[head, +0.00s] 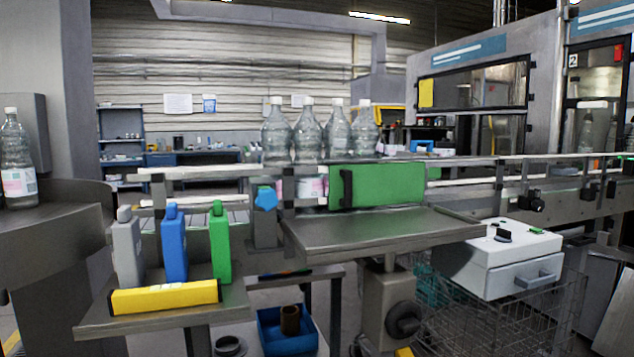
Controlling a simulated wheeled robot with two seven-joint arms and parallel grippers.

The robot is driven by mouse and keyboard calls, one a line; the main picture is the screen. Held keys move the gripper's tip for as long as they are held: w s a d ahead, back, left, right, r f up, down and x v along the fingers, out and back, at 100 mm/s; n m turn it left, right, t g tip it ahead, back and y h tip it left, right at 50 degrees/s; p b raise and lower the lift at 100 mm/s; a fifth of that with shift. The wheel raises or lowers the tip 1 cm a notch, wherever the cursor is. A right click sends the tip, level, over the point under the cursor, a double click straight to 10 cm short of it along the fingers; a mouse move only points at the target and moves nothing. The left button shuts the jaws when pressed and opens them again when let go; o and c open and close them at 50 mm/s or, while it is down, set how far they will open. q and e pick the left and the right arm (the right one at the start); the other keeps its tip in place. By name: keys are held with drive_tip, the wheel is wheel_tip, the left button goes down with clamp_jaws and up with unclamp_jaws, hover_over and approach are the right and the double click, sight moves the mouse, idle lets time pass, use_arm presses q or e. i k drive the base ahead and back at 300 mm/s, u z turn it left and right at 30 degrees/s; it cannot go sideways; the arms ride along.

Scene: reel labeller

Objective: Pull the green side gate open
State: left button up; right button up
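The green side gate (385,185) is a flat green panel on the side of the conveyor, right of the picture's middle in the head view. It has a black upright handle (346,188) near its left end. The gate lies in line with the conveyor rails and looks closed. Several clear bottles (305,135) with white caps stand in a row behind the rail, above and left of the gate. Neither of my grippers shows in the head view.
A bare grey metal shelf (370,230) juts out below the gate. Grey, blue (174,245) and green bottles and a yellow box (165,297) sit on a small tray at front left. A white box (510,262) stands on a wire basket at right. A blue knob (265,198) is left of the gate.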

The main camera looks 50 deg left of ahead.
sight(367, 184)
drive_tip(key=u, duration=2)
